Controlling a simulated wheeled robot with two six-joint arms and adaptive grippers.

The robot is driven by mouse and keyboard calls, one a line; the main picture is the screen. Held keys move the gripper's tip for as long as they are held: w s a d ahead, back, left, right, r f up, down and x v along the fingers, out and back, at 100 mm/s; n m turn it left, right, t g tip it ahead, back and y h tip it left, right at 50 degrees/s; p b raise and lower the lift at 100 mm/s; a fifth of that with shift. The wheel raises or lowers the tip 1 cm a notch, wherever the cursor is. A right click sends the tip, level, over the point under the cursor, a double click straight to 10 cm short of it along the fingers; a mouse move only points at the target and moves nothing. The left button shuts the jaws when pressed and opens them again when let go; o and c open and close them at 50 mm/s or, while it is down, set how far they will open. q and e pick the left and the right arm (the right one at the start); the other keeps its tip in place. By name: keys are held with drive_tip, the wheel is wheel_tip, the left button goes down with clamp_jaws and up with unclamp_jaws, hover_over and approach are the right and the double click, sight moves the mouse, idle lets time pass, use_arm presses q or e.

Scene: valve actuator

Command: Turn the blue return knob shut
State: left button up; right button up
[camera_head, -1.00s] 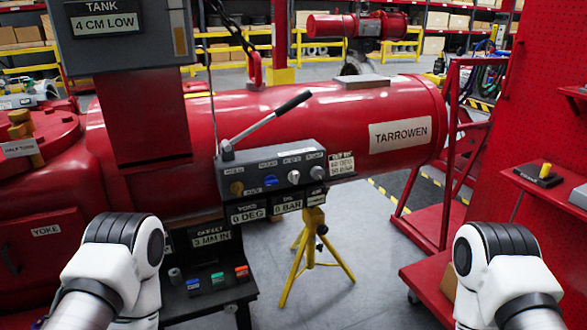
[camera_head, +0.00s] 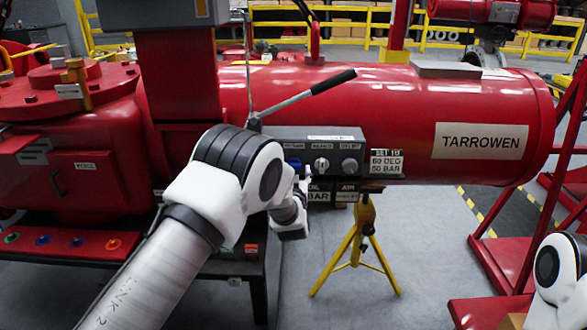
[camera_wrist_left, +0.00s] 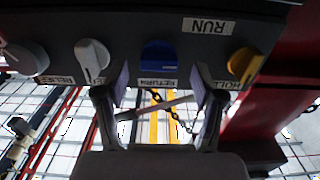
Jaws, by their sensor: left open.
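The blue return knob (camera_wrist_left: 158,56) is on the grey control panel (camera_wrist_left: 130,22), centred ahead of my left gripper (camera_wrist_left: 160,84) in the left wrist view. The gripper is open. Its two fingers are spread to either side of the knob, just short of the panel, with nothing between them. That view is upside down.
A yellow knob (camera_wrist_left: 242,65) and a white knob (camera_wrist_left: 92,58) flank the blue one closely. A grey knob (camera_head: 349,165) is further along. A lever (camera_head: 307,97) rises above the panel. A yellow stand (camera_head: 357,245) is below.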

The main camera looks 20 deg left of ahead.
sight(294, 165)
use_arm(q)
drive_tip(key=shift+x, duration=1.15)
drive_tip(key=shift+c, duration=0.4)
drive_tip(key=shift+d, duration=0.1)
drive_tip(key=c, duration=1.1)
drive_tip(key=shift+o, duration=0.2)
